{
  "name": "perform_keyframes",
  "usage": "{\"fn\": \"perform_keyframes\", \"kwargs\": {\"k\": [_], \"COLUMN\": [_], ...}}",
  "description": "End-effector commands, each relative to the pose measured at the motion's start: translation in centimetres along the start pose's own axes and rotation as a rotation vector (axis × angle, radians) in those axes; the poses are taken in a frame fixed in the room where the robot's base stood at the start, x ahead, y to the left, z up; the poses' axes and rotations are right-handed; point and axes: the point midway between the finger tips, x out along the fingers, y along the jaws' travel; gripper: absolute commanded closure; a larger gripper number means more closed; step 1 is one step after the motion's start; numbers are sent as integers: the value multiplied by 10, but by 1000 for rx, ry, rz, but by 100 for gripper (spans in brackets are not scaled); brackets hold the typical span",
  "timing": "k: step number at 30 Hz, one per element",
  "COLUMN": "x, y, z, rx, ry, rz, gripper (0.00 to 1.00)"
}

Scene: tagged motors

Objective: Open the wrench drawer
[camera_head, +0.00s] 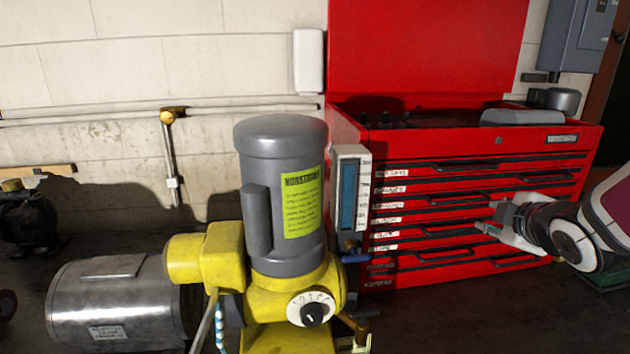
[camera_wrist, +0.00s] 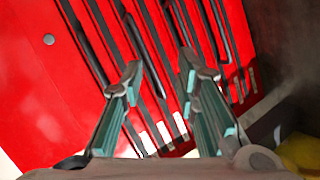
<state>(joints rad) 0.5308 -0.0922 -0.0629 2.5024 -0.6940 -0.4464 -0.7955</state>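The red tool chest (camera_head: 480,150) stands against the wall at the right. Its drawers are all shut, stacked in rows with dark recessed handles. White handwritten labels (camera_head: 388,205) run down the left of the drawer fronts, too small to tell which one says wrench. My gripper (camera_head: 491,217) is in front of the middle-to-lower drawers, towards their right side. In the wrist view my gripper (camera_wrist: 160,72) is open with nothing between its fingers. The chest's drawer fronts (camera_wrist: 215,20) appear slanted ahead of it. I cannot tell whether the fingertips touch a drawer.
A grey and yellow motor (camera_head: 285,205) stands upright in front of the chest's left edge. A silver motor (camera_head: 115,300) lies at the lower left. A grey case (camera_head: 522,118) rests on the chest top.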

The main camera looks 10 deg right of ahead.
Motion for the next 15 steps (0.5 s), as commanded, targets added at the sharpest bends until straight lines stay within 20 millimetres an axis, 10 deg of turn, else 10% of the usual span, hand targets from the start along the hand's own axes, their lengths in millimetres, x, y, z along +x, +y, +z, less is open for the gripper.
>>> {"fn": "perform_keyframes", "kwargs": {"k": [15], "x": [-6], "y": [-1], "z": [27], "rx": [-379], "ry": [325], "rz": [211], "gripper": [72]}}
